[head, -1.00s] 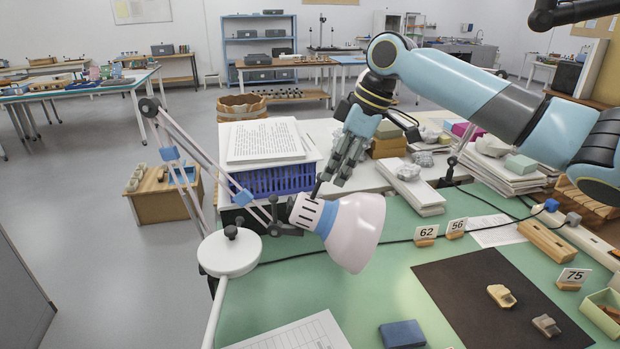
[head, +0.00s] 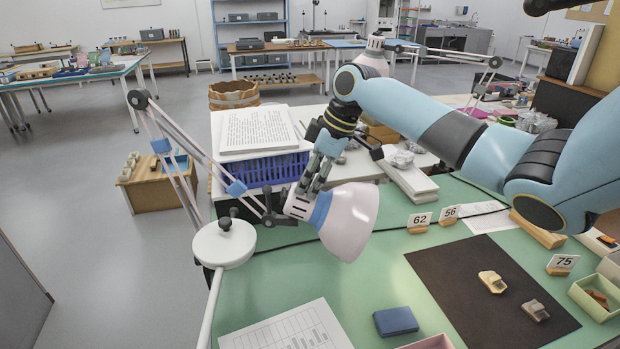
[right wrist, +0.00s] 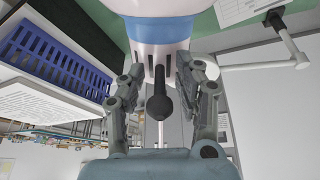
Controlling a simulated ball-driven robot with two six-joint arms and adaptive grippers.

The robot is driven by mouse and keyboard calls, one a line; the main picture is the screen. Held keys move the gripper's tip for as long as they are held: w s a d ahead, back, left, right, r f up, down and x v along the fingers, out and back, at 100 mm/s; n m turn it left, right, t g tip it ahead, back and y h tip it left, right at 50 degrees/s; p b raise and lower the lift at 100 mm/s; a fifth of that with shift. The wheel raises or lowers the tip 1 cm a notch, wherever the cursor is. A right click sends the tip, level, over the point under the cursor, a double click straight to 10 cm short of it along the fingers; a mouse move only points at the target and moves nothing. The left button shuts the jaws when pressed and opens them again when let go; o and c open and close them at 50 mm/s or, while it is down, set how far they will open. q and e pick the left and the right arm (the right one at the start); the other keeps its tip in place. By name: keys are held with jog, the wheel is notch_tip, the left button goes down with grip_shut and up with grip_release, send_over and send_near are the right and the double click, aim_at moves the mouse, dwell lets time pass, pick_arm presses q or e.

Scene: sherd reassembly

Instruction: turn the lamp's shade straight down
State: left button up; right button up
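The lamp's pale pink shade (head: 350,220) has a blue band and a slotted cap. It is tilted, its mouth facing down and to the right in the head view. Its rear end shows at the top of the right wrist view (right wrist: 160,28), with a dark knob (right wrist: 160,105) sticking out. My right gripper (head: 306,188) is at the cap from above and behind. In the right wrist view, its open fingers (right wrist: 160,70) stand on both sides of the cap and knob; whether they touch the cap I cannot tell. My left gripper is not in view.
The lamp's jointed arm (head: 175,140) rises left of the shade from a round white base (head: 224,243). A blue crate (head: 265,170) with papers stands close behind. A dark mat (head: 470,275) with sherds and a blue block (head: 396,321) lie on the green table at right.

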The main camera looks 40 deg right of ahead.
grip_shut()
dwell(0.3)
